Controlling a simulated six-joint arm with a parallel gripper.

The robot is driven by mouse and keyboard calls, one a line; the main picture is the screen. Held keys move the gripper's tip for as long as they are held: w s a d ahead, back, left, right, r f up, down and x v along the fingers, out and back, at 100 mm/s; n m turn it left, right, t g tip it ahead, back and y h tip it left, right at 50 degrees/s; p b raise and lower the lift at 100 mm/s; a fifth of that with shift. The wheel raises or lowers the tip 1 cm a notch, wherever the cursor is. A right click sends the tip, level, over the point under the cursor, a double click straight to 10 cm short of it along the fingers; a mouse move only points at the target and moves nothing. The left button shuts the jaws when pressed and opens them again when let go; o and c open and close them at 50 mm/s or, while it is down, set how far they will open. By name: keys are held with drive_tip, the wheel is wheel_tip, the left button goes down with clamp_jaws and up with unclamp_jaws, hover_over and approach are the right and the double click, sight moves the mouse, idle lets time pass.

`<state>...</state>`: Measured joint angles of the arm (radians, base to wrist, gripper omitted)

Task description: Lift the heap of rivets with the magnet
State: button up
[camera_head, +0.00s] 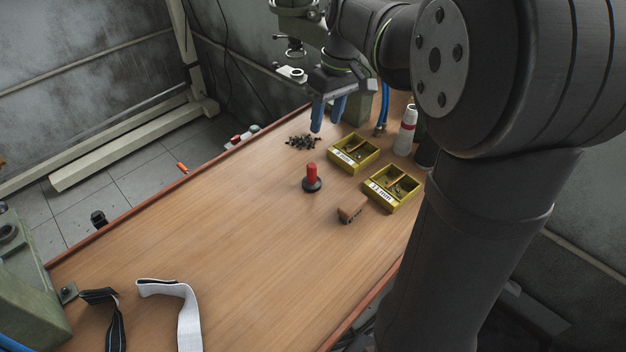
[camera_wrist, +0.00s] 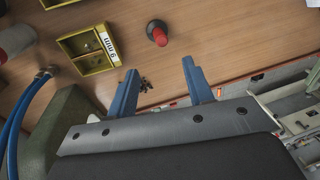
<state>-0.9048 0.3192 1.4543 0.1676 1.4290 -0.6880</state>
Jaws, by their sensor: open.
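The magnet (camera_head: 312,178), with a red handle and a dark round base, stands upright on the wooden bench. It also shows in the wrist view (camera_wrist: 158,33), above the gap between my fingertips. The heap of small dark rivets (camera_head: 303,142) lies loose on the bench behind the magnet. In the wrist view part of the heap (camera_wrist: 146,85) shows between my fingers, close to the left one. My gripper (camera_head: 327,126) has two blue fingers, spread apart and empty. It hangs above the bench near the heap and apart from the magnet.
Two yellow divided boxes (camera_head: 335,164) (camera_head: 378,203) with labels stand right of the magnet, near a brown block (camera_head: 351,208). A white bottle (camera_head: 405,135) with a red band stands behind them. Straps (camera_head: 180,290) lie at the front. The bench's middle left is clear.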

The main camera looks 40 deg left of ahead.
drive_tip(key=s+a+t, duration=0.1)
drive_tip(key=s+t, duration=0.1)
drive_tip(key=s, duration=0.1)
approach(312, 165)
drive_tip(key=shift+h, duration=0.3)
wheel_tip(312, 165, down, 7)
drive_tip(key=shift+s+r, duration=0.1)
drive_tip(key=shift+a+f, duration=0.15)
drive_tip(key=shift+f, duration=1.25)
drive_tip(key=shift+a+f, duration=0.15)
drive_tip(key=shift+f, duration=1.25)
drive_tip(key=shift+c, duration=0.2)
clamp_jaws()
